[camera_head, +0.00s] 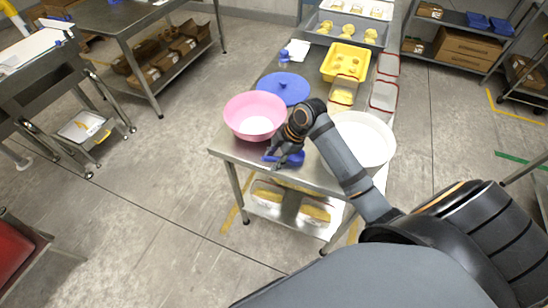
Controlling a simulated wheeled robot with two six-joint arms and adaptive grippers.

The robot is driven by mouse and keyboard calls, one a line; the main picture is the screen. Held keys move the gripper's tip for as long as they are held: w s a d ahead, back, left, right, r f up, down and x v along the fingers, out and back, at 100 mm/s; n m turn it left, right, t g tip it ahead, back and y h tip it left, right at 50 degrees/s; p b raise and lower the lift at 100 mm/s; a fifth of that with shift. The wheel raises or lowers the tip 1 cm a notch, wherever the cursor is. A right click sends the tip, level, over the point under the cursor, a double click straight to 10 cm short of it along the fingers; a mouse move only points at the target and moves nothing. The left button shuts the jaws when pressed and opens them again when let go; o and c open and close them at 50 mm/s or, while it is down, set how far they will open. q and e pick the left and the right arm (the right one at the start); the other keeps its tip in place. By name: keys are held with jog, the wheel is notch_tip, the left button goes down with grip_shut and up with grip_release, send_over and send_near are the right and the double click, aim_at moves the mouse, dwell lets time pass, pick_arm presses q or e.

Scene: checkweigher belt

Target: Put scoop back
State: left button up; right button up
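A blue scoop (294,160) is at the front of the steel table, just right of and in front of a pink bowl (255,115). My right gripper (277,160) points down at the scoop, with its dark fingers over the scoop's narrower left part. The fingers overlap the scoop, and I cannot tell whether they are closed on it or whether it rests on the table. A large white round bowl (370,140) stands to the right, partly behind my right arm. My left gripper is not in view.
A blue round lid (284,88) lies behind the pink bowl. A yellow crate (345,62) with several yellow items and red-rimmed clear containers (384,96) stand farther back. Wrapped packs (314,212) sit on the lower shelf. The table's front edge (232,158) is close to the scoop.

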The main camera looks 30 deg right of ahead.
jog(key=v, duration=1.2)
jog(key=shift+s, duration=0.1)
